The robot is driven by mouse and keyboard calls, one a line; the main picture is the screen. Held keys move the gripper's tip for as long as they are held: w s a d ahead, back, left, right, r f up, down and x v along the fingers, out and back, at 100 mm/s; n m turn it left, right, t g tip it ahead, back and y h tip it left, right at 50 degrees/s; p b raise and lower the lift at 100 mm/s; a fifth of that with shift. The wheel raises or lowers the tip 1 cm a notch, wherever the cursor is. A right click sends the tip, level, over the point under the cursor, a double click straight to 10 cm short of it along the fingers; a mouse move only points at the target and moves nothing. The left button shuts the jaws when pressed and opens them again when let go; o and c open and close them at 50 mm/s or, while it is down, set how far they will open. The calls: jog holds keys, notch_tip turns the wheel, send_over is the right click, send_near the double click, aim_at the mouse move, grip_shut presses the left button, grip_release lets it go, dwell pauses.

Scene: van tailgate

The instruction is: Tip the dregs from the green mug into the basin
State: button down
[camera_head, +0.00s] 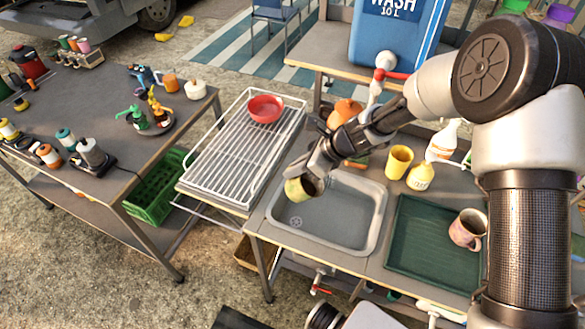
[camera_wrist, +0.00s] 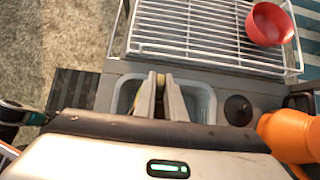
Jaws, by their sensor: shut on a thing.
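The mug in my gripper (camera_head: 312,172) looks yellow-green with a dark inside; I take this mug (camera_head: 297,190) as the green mug. My gripper is shut on it and holds it over the left back part of the grey basin (camera_head: 340,236). The mug looks tilted, its mouth turned toward the right. No liquid shows leaving it. In the wrist view, my fingers (camera_wrist: 158,96) hang over the basin (camera_wrist: 205,103) and mostly hide the mug.
A white wire rack (camera_head: 228,160) with a red bowl (camera_head: 265,108) stands left of the basin. A green tray (camera_head: 425,255) with a pinkish mug (camera_head: 467,229) lies right. A yellow cup (camera_head: 399,162), bottles and an orange item (camera_head: 345,112) stand behind.

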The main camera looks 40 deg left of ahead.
aim_at(304, 175)
jog(key=shift+w+d+f+y, duration=0.15)
jog(key=shift+d+f+y, duration=0.05)
jog(key=shift+d+y, duration=0.2)
jog(key=shift+f+y+b, duration=0.1)
jog(key=shift+y+b, duration=0.2)
jog(key=shift+f+b, duration=0.1)
jog(key=shift+b, duration=0.55)
jog(key=shift+d+b, duration=0.1)
jog(key=shift+b, duration=0.2)
jog(key=shift+w+d+f+g+y+b, duration=0.1)
jog(key=shift+d+g+y+b, duration=0.15)
jog(key=shift+y+b, duration=0.45)
jog(key=y+b, duration=0.1)
jog(key=b, duration=0.1)
jog(key=d+b, duration=0.1)
jog(key=b, duration=0.2)
jog(key=shift+w+d+f+g+y+b, duration=0.1)
jog(key=shift+w+f+g+y+b, duration=0.1)
jog(key=shift+g+y+b, duration=0.15)
